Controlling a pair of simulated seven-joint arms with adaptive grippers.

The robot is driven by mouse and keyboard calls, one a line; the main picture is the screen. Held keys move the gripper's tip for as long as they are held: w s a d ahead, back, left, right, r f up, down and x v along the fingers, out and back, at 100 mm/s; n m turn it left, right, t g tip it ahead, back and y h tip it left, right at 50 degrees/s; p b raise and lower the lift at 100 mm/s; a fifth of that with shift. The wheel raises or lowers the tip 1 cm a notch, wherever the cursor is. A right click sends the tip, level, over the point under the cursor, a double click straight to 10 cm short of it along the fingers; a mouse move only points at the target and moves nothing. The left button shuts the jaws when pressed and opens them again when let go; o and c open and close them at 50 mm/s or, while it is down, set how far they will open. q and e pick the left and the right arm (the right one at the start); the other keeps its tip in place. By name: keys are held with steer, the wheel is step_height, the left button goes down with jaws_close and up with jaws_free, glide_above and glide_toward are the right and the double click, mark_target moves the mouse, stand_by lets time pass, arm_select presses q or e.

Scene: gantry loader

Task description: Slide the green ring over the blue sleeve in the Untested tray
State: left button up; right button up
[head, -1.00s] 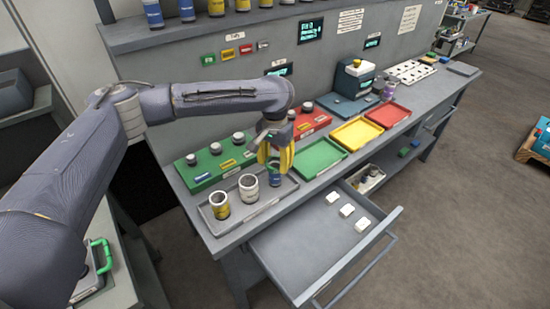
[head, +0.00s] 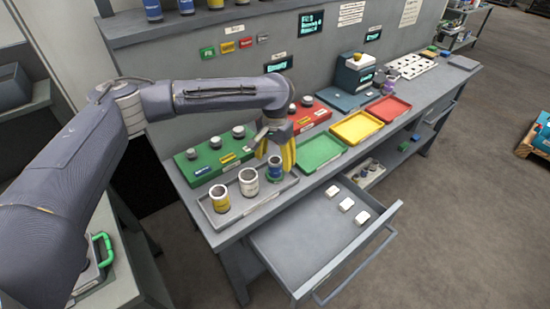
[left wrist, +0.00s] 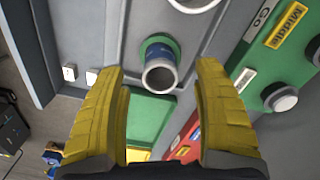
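The blue sleeve (head: 275,172) stands upright in the grey tray (head: 236,216), at its right end; I take this as the Untested tray, though its label is too small to read. In the left wrist view the sleeve (left wrist: 163,72) shows its open end, and the green ring (left wrist: 150,43) is around its lower part near the tray floor. The ring is hard to make out in the head view. My left gripper (head: 274,157) is open and empty, just above the sleeve. Its yellow fingers (left wrist: 161,90) stand apart, not touching sleeve or ring. My right gripper is not in view.
A white sleeve (head: 249,182) and a yellow sleeve (head: 219,199) stand in the same tray. A green block with knobs (head: 215,160) lies behind. Green (head: 319,152), yellow (head: 357,128) and red (head: 388,110) trays lie to the right. An open drawer (head: 310,235) juts out in front.

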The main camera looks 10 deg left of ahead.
arm_select(q)
steer(key=shift+o, duration=0.4)
step_height(320, 180, up, 12)
stand_by(0.5)
stand_by(0.3)
